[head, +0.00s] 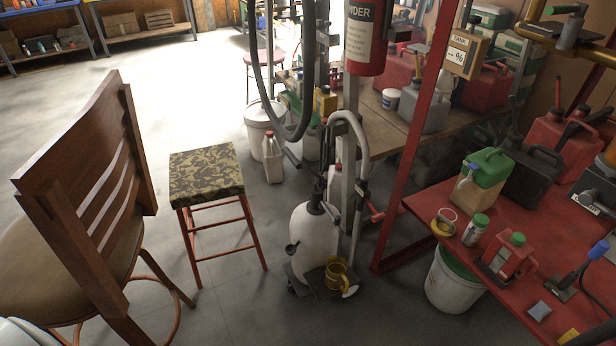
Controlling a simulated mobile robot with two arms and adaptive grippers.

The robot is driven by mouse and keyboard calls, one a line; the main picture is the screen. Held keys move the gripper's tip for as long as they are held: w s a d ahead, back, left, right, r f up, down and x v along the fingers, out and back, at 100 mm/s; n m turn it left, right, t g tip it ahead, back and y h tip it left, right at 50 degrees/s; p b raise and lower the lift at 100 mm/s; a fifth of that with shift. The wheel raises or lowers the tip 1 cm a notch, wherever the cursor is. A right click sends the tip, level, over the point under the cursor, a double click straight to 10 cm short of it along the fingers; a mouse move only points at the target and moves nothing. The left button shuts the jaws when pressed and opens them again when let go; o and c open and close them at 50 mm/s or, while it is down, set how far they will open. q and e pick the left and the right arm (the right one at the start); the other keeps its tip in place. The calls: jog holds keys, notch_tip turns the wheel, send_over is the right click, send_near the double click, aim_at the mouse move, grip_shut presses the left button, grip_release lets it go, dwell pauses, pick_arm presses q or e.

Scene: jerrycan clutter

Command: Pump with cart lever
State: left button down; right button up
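A cart (303,278) stands on the floor at the middle of the head view. It carries an upright white tank (314,236) with a black neck and cap. A grey hose (362,128) arches over beside a metal post (349,185). A small black handle-like part (292,248) sticks out at the tank's left side. A red-ended bar (376,213) shows right of the post; I cannot tell which part is the lever. A yellow mug-like container (338,273) sits at the cart's front. Neither of my grippers is in view.
A wooden chair (92,190) and a stool with a patterned seat (205,172) stand left. A red table (440,205) with cans and a red post (410,160) stand right. A white bucket (452,290) is under the table. Floor in front of the stool is clear.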

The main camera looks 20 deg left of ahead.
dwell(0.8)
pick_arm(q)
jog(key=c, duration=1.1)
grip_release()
